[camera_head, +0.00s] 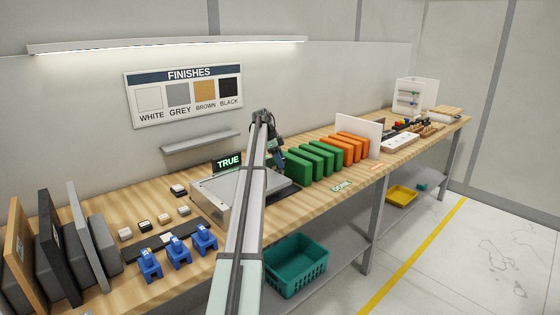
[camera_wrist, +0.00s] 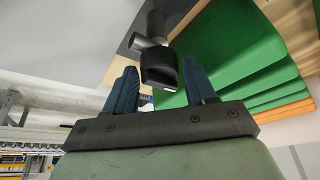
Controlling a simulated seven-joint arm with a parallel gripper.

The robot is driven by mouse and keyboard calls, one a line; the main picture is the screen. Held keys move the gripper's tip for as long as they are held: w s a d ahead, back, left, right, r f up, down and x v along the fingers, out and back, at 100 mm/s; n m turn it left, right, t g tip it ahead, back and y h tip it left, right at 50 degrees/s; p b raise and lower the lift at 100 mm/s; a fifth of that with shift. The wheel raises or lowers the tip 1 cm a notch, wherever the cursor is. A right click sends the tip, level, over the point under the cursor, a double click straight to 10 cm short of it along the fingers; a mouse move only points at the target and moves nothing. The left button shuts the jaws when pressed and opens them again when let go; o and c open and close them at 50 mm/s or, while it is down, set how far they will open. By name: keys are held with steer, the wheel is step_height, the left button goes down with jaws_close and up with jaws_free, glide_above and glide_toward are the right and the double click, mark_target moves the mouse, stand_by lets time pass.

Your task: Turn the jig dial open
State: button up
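The jig (camera_head: 215,200) is a grey flat-topped box on the bench, with a small display reading TRUE (camera_head: 228,162) at its back. My arm crosses in front of it and hides its right part. In the wrist view, a black knob-like part with a grey metal collar (camera_wrist: 158,66) looks like the jig dial. The blue fingers of my gripper (camera_wrist: 160,82) stand apart on either side of it, with gaps showing, so the gripper is open and empty. In the head view my gripper (camera_head: 277,155) is at the jig's right end; the dial is hidden there.
Green blocks (camera_head: 315,160) stand close right of my gripper, with orange blocks (camera_head: 350,147) beyond. Blue clamp-like pieces (camera_head: 178,250) and small sample blocks (camera_head: 163,218) lie left of the jig. A teal crate (camera_head: 296,265) sits on the lower shelf.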

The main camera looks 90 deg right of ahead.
steer(key=c, duration=0.7)
steer(key=shift+n, duration=0.4)
steer(key=n+h, duration=0.1)
steer(key=n, duration=0.2)
steer(key=shift+a+n+h, duration=0.2)
steer(key=shift+n+h, duration=0.1)
steer(key=shift+h, duration=0.1)
steer(key=n+t+h, duration=0.1)
steer(key=n, duration=0.3)
steer(key=shift+s+a+n, duration=0.1)
steer(key=shift+n, duration=0.2)
steer(key=n, duration=0.2)
steer(key=n+t+h, duration=0.1)
steer(key=n, duration=0.1)
steer(key=shift+s+r+t, duration=0.1)
steer(key=shift+t, duration=0.2)
steer(key=shift+s+n+t+h, duration=0.15)
steer(key=shift+n+t, duration=0.3)
steer(key=shift+n, duration=0.75)
steer(key=shift+w+n+t+h, duration=0.1)
steer(key=shift+n+t+h, duration=0.25)
steer(key=shift+n, duration=0.85)
